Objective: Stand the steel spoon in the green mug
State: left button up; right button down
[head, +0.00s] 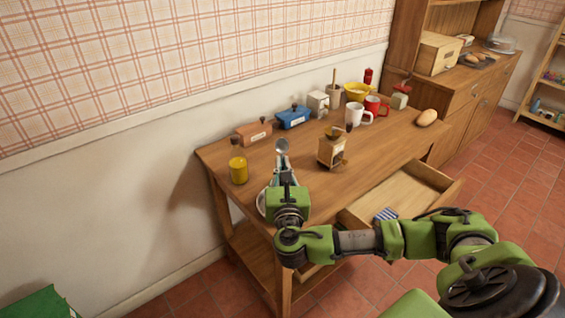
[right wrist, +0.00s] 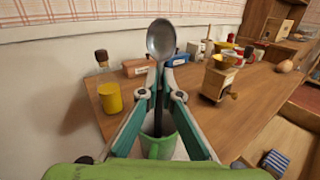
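The steel spoon (right wrist: 161,40) is upright, bowl up, between the fingertips of my right gripper (right wrist: 162,74). Its dark handle points down. The green mug (right wrist: 155,149) is below the fingers in the right wrist view, and the handle's lower end overlaps its mouth; I cannot tell how deep it sits or whether it touches. In the head view the spoon bowl (head: 282,146) shows above my right gripper (head: 283,167), and the mug is hidden behind my wrist. My left gripper is not in view.
A yellow bottle (head: 238,169) stands left of the gripper, and a coffee grinder (head: 331,151) to the right. Labelled boxes (head: 293,117), mugs (head: 358,114) and a bread roll (head: 427,117) are farther back. An open drawer (head: 410,193) juts from the table's front. A pale plate edge (head: 261,204) shows beside my wrist.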

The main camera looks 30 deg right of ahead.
jog(key=shift+f, duration=0.4)
jog(key=c, duration=2.2)
grip_release()
jog(key=v, duration=1.2)
jog(key=shift+f, duration=0.1)
